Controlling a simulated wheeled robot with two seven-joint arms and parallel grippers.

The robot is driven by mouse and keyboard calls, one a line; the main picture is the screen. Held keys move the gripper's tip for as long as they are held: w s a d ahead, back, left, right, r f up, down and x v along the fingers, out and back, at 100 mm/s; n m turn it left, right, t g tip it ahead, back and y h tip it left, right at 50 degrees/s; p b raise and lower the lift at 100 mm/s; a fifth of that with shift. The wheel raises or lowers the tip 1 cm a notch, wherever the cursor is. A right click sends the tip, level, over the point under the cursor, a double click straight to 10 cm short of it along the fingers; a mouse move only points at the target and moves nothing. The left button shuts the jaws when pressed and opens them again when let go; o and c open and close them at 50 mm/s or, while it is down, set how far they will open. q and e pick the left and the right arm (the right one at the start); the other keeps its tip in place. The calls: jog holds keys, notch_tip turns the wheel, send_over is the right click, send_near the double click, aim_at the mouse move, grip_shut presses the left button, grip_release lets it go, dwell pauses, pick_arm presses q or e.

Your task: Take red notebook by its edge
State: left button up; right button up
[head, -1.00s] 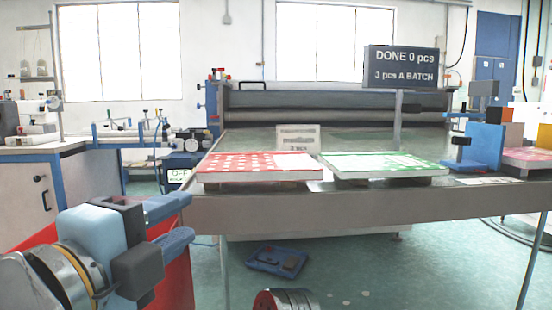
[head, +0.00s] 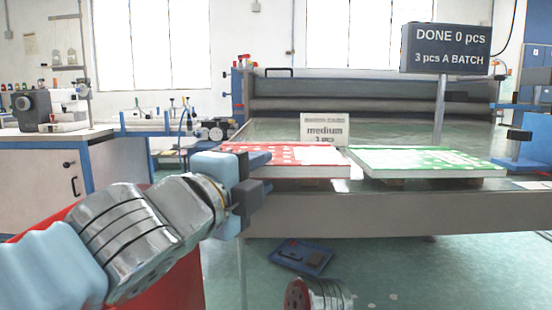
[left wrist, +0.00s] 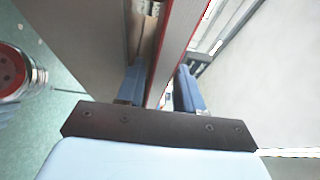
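The red notebook (head: 300,155), with a white dotted pattern on its cover, lies flat near the table's front edge in the head view, slightly raised on supports. My left gripper (head: 262,174) is at its left edge, one finger above the other. In the left wrist view, the notebook's red and white edge (left wrist: 176,55) runs between the two fingers of the open left gripper (left wrist: 160,88). Gaps show beside the fingers, and the gripper does not look closed on it. My right gripper is not in view.
A green notebook (head: 425,161) lies just right of the red one. A small card sign (head: 325,128) stands behind them, and a dark batch sign (head: 447,47) on a post. A blue tray (head: 300,256) lies on the floor. The table's front face (head: 380,214) is below the gripper.

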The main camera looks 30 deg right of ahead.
aim_at(276, 158)
pick_arm(q)
jog(key=x, duration=0.4)
jog(key=shift+s+d+r+p, duration=0.1)
jog(key=shift+p, duration=0.25)
grip_shut()
